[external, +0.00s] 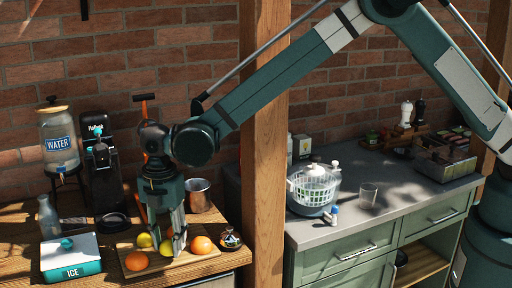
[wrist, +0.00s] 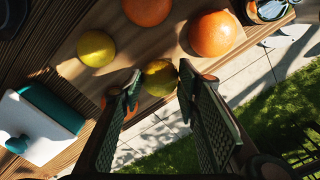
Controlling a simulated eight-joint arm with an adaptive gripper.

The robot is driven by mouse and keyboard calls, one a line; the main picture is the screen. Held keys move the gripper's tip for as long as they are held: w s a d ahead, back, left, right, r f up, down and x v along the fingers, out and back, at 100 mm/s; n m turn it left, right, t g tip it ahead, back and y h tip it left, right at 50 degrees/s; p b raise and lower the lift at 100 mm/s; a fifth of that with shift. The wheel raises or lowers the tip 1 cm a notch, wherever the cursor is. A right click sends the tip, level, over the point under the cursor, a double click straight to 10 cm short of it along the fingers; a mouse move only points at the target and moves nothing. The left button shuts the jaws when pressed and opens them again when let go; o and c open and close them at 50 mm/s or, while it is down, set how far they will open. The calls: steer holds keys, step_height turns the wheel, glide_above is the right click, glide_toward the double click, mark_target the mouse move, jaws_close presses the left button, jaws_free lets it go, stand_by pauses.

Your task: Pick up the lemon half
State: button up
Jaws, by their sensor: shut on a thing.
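My gripper (wrist: 160,85) is shut on a yellow fruit, which I take for the lemon half (wrist: 160,78). It sits between the fingertips; I cannot make out its cut face. In the external view my gripper (external: 176,250) points straight down over the wooden board, with the yellow fruit (external: 166,247) at its fingertips. Whether the fruit is clear of the board I cannot tell. A second yellow fruit (wrist: 96,48) lies on the board (wrist: 125,62) to the left in the wrist view; it also shows in the external view (external: 144,240).
A white and teal ice box (external: 70,258), a glass bottle (external: 48,217) and a black machine (external: 100,170) stand to the left. A metal cup (external: 199,196) stands behind. The wooden post (external: 265,150) rises to the right.

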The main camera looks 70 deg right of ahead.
mark_target(168, 241)
step_height(168, 241, up, 8)
steer(key=shift+r+b, duration=0.1)
steer(key=shift+b, duration=0.3)
stand_by(0.7)
